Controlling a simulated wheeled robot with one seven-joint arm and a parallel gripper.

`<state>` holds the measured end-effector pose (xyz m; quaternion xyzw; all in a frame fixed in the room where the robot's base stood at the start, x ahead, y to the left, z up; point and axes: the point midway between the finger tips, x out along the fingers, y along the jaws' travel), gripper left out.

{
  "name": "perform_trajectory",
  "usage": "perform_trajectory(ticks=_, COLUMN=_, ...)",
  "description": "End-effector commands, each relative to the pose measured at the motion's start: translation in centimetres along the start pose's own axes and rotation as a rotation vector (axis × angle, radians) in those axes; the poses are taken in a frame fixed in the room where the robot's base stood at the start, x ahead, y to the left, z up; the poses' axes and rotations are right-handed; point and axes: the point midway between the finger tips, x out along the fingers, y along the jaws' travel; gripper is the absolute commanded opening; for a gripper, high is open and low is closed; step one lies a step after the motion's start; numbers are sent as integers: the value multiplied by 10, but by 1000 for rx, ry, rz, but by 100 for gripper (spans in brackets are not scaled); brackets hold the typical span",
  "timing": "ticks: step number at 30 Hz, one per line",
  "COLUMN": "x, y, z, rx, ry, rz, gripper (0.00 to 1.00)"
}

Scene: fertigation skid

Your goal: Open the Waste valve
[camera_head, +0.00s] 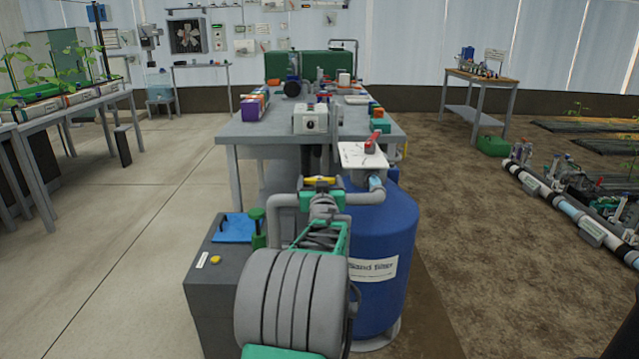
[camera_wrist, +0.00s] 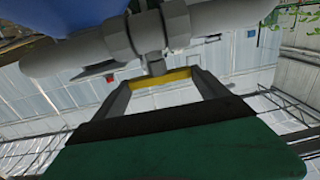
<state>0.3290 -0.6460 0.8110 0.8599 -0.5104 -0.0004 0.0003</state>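A yellow valve handle (camera_head: 321,181) sits on the grey pipework beside the blue sand filter. I cannot read a Waste label on it. In the wrist view, the yellow handle (camera_wrist: 160,78) spans the gap between the two grey fingers of my gripper (camera_wrist: 162,86), below a grey pipe with a valve body (camera_wrist: 148,32). The fingers stand wide apart, one at each end of the handle. Whether they touch it I cannot tell. In the head view, my arm and green hand hide part of the pipework and the fingers are hard to make out.
The blue sand filter tank (camera_head: 376,255) stands right of my arm, with a red lever (camera_head: 371,142) by a white plate on top. A dark grey box (camera_head: 215,285) with a blue item (camera_head: 234,228) stands left. A loaded workbench (camera_head: 265,128) is behind. Open floor lies left.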

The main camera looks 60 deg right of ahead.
Motion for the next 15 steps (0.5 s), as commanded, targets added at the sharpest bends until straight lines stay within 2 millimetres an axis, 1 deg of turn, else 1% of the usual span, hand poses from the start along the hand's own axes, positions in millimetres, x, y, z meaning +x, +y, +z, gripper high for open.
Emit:
perform_trajectory(ticks=1, x=0, y=0, z=1, rx=0, ry=-1, rz=1, gripper=88)
perform_trajectory(ticks=5, x=0, y=-1, z=0, rx=0, ry=-1, rz=-1, gripper=99)
perform_trajectory(ticks=6, x=0, y=-1, z=0, rx=0, ry=0, rz=-2, gripper=100)
perform_trajectory(ticks=12, x=0, y=-2, z=0, rx=0, ry=0, rz=-2, gripper=100)
perform_trajectory(ticks=15, x=-8, y=-1, z=-2, rx=1, ry=0, rz=-2, gripper=100)
